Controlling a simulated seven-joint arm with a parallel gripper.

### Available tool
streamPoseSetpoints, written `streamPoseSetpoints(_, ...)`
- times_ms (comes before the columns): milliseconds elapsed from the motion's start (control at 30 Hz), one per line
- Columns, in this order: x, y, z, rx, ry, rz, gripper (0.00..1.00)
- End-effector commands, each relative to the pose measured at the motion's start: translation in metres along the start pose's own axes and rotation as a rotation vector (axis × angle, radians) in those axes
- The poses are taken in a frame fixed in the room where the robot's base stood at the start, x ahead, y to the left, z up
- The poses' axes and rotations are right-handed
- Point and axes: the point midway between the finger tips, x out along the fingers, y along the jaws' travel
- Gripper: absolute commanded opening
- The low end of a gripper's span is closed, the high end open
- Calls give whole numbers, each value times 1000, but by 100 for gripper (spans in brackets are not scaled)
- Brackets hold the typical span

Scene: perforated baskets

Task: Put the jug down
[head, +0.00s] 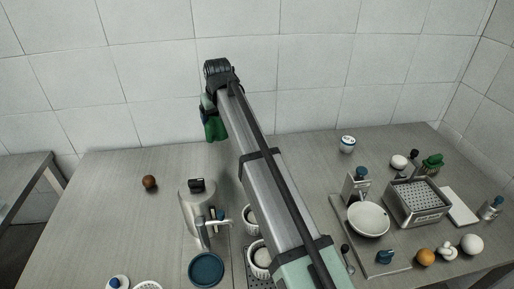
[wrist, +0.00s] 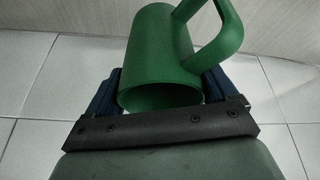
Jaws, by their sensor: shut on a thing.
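A green jug (wrist: 158,60) with a large looped handle fills the upper middle of the wrist view. My gripper (wrist: 160,92) is shut on it, with one dark blue finger against each side of its body. In the head view the jug (head: 215,128) shows as a small green shape below the end of my arm, at the back of the table against the tiled wall. My arm hides part of my gripper (head: 209,104) there. I cannot tell the jug's exact height above the table.
The table's back left is mostly clear. The tiled wall stands behind.

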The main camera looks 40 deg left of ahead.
Motion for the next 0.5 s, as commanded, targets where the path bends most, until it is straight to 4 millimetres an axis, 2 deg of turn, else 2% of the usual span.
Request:
streamPoseSetpoints(33,-1,22,3,22,0,10,55)
streamPoseSetpoints(300,-13,127,38,136,2,61,55)
streamPoseSetpoints(400,-19,158,54,171,1,80,55)
streamPoseSetpoints(500,-24,180,69,202,-2,97,55)
